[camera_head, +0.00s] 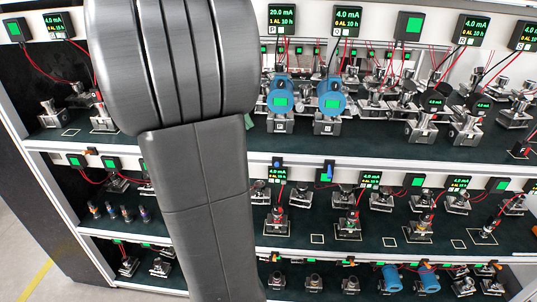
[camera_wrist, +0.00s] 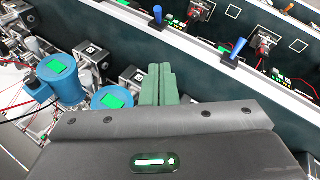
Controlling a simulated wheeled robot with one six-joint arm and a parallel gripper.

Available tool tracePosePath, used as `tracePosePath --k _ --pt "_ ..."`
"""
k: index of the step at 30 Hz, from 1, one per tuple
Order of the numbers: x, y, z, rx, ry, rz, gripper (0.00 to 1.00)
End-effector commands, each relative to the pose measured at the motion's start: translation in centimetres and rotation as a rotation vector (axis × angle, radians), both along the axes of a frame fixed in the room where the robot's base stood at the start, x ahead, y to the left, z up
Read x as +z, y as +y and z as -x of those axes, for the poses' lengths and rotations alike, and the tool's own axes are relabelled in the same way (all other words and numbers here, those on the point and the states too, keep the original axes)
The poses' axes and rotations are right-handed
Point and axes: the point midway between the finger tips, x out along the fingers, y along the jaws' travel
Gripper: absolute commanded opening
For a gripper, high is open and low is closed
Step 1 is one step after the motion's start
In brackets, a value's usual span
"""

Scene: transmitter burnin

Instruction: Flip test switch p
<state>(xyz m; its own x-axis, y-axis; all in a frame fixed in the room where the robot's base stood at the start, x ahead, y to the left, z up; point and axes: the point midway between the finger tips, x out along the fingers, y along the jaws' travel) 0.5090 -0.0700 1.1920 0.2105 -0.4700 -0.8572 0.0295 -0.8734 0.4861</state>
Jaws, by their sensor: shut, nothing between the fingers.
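The left switch (camera_head: 277,163) and the right switch (camera_head: 328,171) show right of my arm in the head view. No letter on either switch is legible, so I cannot tell which is p. My gripper (camera_wrist: 158,84) has its green fingers together and empty, apart from both levers. In the head view, my arm hides most of the gripper.
Two blue transmitters (camera_head: 281,96) (camera_head: 331,97) stand on the upper shelf close to my gripper. A display (camera_head: 282,18) above reads 20.0 mA; its neighbour (camera_head: 347,20) reads 4.0 mA. Red wires and several metal fixtures crowd the shelves.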

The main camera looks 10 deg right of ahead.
Motion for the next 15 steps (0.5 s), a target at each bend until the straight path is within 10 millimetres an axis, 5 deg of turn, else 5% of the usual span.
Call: tracePosePath --k 5,15 --pt "-1.6 -0.9 -0.3 -0.003 0.004 0.001 0.00" --pt "-7.7 -4.3 -1.8 -0.002 0.006 0.000 0.00"
